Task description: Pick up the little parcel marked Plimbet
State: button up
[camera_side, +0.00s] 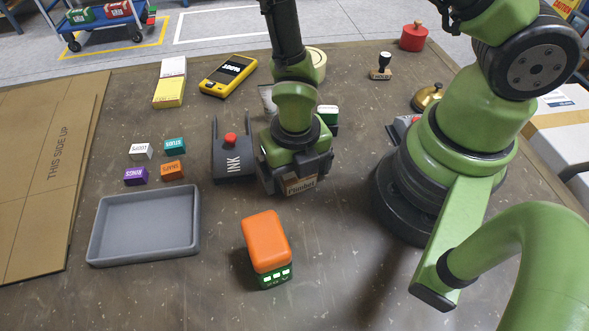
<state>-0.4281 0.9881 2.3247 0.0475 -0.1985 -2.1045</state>
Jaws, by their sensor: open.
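The little parcel marked Plimbet (301,185) is a small brown box, its label facing the camera. It sits low at my gripper (297,179), which points down over the table. The jaws are open, with a finger on each side of the parcel. The gripper body hides the parcel's top and most of its sides. I cannot tell whether the fingers touch it.
An orange-topped green box (266,247) is in front. A grey tray (196,222) and several small coloured blocks (173,170) lie left. A green-and-white box (328,117) is behind.

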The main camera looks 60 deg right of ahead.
jog(key=c, duration=1)
jog(key=shift+r, duration=0.1)
